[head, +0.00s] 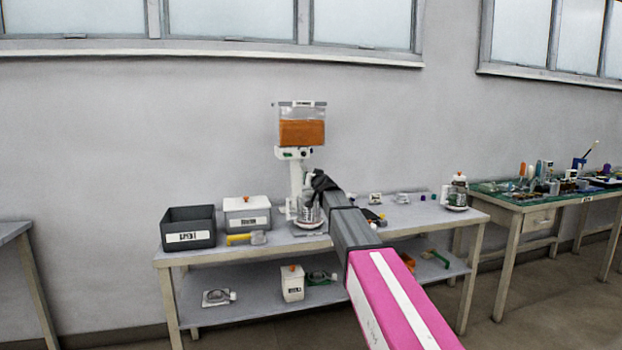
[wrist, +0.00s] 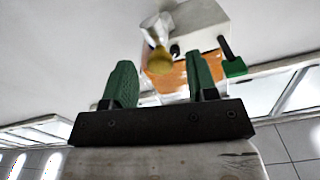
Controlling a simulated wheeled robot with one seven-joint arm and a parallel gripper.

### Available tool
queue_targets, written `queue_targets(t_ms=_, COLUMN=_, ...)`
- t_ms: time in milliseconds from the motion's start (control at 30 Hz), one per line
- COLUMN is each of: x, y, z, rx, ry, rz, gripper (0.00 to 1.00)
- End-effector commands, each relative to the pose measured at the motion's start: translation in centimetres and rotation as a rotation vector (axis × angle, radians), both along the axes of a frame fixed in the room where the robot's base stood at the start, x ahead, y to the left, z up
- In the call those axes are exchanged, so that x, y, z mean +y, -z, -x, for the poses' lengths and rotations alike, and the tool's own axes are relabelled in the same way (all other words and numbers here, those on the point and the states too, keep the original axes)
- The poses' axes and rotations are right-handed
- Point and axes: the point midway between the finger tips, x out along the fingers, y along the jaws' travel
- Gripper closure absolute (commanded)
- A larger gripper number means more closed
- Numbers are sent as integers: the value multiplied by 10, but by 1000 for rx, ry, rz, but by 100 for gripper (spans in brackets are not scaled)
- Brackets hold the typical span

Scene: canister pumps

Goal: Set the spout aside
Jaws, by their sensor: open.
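In the wrist view a metallic, funnel-like spout (wrist: 153,27) with a yellowish round end hangs from the white pump body (wrist: 205,22). My gripper (wrist: 160,65) has two green fingers spread apart with nothing clasped. The spout's yellowish end appears between and beyond the fingertips, apart from both. In the head view the dispenser's white column (head: 296,178) carries a clear canister (head: 302,131) of orange contents. My gripper (head: 316,181) is in front of the column at spout height, and my arm hides part of it; I cannot make out the spout there.
A dark open bin (head: 188,239) and a white lidded box (head: 247,222) stand on the left of the table (head: 350,240). A yellow-handled tool (head: 243,239) lies in front. A jar (head: 456,190) stands at the right end. A green lever (wrist: 233,66) juts near the right finger.

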Motion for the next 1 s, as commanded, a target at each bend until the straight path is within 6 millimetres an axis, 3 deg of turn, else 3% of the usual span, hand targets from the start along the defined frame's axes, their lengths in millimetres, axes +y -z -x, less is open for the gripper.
queue_targets(t_ms=133, x=5, y=0, z=-17, rx=0, ry=0, rz=0, gripper=47)
queue_targets(t_ms=433, x=6, y=0, z=-18, rx=0, ry=0, rz=0, gripper=47)
queue_targets(t_ms=467, x=6, y=0, z=-18, rx=0, ry=0, rz=0, gripper=54)
queue_targets(t_ms=600, x=6, y=0, z=-18, rx=1, ry=0, rz=0, gripper=99)
queue_targets(t_ms=1000, x=3, y=1, z=-19, rx=2, ry=-16, rz=0, gripper=100)
